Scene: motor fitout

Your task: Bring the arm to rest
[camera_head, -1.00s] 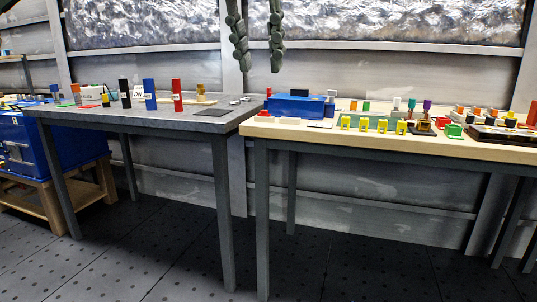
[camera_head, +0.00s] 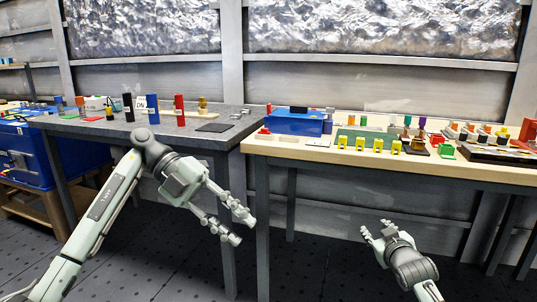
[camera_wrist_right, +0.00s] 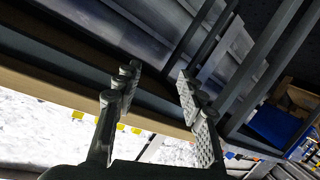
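My left gripper (camera_head: 243,228) is in the head view, in front of the grey table's near right leg and below the tabletop. Its two fingers are apart and nothing is between them. My right gripper (camera_head: 376,229) is lower right in the head view, in front of the wooden-topped table and lower than its top. In the right wrist view my right gripper (camera_wrist_right: 158,74) shows two fingers spread apart with nothing between them. Neither gripper appears to touch anything.
The grey table (camera_head: 75,123) holds several coloured cylinders. The wooden-topped table (camera_head: 290,147) holds a blue box (camera_head: 293,122), yellow pieces (camera_head: 377,144) and a dark tray (camera_head: 490,154). A blue crate (camera_head: 30,160) stands at left. Dark floor (camera_head: 320,270) is open in front.

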